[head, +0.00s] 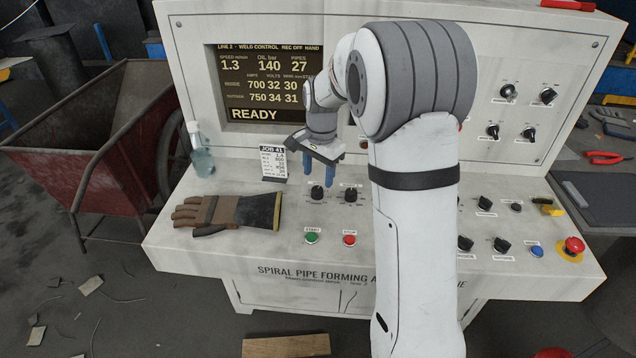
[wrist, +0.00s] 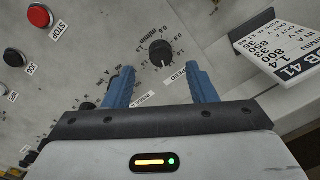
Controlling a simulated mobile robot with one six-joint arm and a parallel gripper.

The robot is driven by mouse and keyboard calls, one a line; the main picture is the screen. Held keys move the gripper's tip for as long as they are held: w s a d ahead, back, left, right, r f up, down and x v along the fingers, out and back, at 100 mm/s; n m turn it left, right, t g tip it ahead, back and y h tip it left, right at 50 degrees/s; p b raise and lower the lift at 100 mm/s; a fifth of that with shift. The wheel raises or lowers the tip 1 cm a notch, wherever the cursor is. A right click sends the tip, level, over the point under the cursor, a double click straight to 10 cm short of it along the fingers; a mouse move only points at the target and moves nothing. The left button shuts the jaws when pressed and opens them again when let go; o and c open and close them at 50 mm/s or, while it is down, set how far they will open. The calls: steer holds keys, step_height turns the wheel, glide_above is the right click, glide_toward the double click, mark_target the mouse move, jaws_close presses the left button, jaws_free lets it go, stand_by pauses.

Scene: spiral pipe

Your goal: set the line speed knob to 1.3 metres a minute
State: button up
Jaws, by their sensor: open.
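The line speed knob (head: 317,193) is a black dial on the sloping desk, left of a similar knob. In the wrist view the knob (wrist: 160,52) has a printed scale around it and a SPEED label. I cannot read its exact setting from the pointer. The display (head: 266,85) reads SPEED 1.3 and READY. My gripper (head: 319,184) is open, its blue fingers pointing down near the knob. In the wrist view my gripper (wrist: 159,72) has a finger on either side of the knob's line, with the knob just beyond the tips. No contact shows.
A JOB 41 card (head: 272,163) stands just left of my gripper. A green START button (head: 311,238), a red STOP button (head: 349,240) and a second knob (head: 351,193) are close by.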

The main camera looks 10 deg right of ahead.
steer(key=shift+r, duration=1.3)
